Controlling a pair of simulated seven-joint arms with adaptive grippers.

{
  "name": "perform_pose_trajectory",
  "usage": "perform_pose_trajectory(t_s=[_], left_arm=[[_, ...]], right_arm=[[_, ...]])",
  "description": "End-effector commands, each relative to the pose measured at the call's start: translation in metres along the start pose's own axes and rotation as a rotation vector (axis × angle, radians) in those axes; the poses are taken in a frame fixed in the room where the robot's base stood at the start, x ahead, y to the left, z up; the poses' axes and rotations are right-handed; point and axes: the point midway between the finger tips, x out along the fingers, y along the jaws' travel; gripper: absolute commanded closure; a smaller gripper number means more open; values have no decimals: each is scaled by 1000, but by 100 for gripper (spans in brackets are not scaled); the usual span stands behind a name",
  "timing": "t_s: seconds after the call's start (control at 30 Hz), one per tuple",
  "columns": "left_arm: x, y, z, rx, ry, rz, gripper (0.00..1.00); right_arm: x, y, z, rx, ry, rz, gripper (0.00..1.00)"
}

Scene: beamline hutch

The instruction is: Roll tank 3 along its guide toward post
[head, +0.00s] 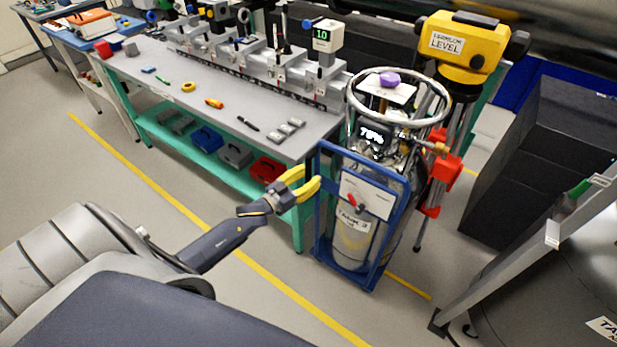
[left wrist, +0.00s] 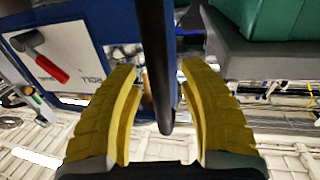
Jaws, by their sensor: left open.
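Tank 3 (head: 352,245) is a silver cylinder standing upright in a blue frame (head: 374,262), with a ring on top and a label reading 70%. My left gripper (head: 312,183) has yellow fingers and is at the left upright of the blue frame. In the left wrist view the open fingers (left wrist: 160,70) stand on either side of a dark upright bar (left wrist: 155,50), with gaps showing at both sides. The frame's white panel with a red-handled valve (left wrist: 45,55) is to the left there. My right gripper is not in view. I cannot tell which thing is the post.
A grey workbench (head: 225,95) with a teal shelf is left of the tank. A yellow level (head: 462,45) on a tripod with red clamps stands close at the tank's right. Dark cabinets (head: 545,150) are further right. Yellow lines (head: 190,220) cross the open floor in front.

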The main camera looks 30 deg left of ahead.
Motion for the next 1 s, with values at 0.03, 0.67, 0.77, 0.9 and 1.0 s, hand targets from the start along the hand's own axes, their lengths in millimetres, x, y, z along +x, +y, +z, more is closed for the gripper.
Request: perform_pose_trajectory(t_s=[0.03,0.67,0.77,0.9,1.0], left_arm=[[0,0,0,0,0,0,59],[0,0,0,0,0,0,100],[0,0,0,0,0,0,100],[0,1,0,0,0,1,100],[4,10,0,-2,1,8,100]], right_arm=[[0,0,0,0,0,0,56],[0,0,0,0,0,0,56],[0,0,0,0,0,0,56],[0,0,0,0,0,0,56],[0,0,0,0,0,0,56]])
